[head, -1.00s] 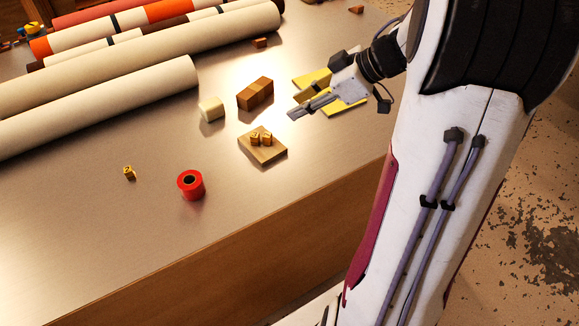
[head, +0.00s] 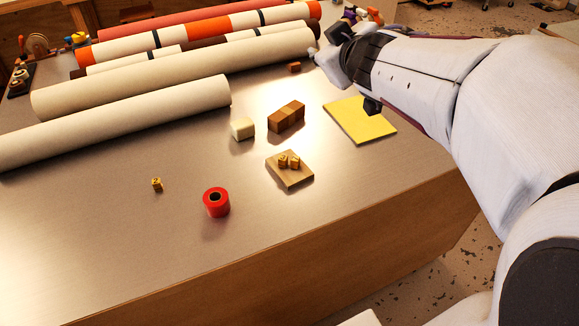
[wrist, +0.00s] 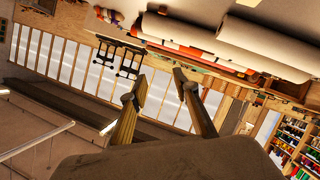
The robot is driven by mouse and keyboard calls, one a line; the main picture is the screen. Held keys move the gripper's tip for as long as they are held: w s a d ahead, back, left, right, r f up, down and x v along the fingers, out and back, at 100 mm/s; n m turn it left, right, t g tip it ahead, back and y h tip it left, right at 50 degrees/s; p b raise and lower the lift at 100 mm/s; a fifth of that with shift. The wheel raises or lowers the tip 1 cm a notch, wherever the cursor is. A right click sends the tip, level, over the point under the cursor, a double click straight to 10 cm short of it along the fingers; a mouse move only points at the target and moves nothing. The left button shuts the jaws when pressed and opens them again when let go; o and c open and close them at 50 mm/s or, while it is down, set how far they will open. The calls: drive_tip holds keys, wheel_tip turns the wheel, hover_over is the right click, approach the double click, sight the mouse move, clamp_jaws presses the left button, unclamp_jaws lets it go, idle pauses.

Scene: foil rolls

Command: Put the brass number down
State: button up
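A small brass number piece (head: 156,184) stands alone on the metal tabletop at left, with a dark figure on it. Two more small brass pieces (head: 289,162) sit side by side on a square wooden board (head: 292,178). My gripper (wrist: 159,82) shows in the wrist view with its two fingers apart and nothing between them. It points out across the room, away from the tabletop pieces. In the head view my arm reaches to the upper right, and the fingers there are too small or hidden to make out.
A cream block (head: 243,128), a brown block (head: 286,117) and a yellow pad (head: 360,120) lie behind the board. Long rolls (head: 130,115) cover the back left. The front left tabletop is clear.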

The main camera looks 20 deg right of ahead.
drive_tip(key=s+a+f+m+g+y, duration=0.1)
drive_tip(key=s+a+f, duration=0.3)
drive_tip(key=s, duration=0.5)
drive_tip(key=s+a+f+m+g+y, duration=0.1)
drive_tip(key=s+a+f+g, duration=0.3)
drive_tip(key=s+a, duration=0.4)
drive_tip(key=s+a+f+m+g+y, duration=0.1)
drive_tip(key=s+a+f+g, duration=0.2)
drive_tip(key=s, duration=0.6)
wheel_tip(320, 180, down, 3)
drive_tip(key=a, duration=0.2)
drive_tip(key=shift+s+a+f+y, duration=0.2)
drive_tip(key=shift+s+a+y, duration=0.1)
drive_tip(key=shift+a, duration=0.1)
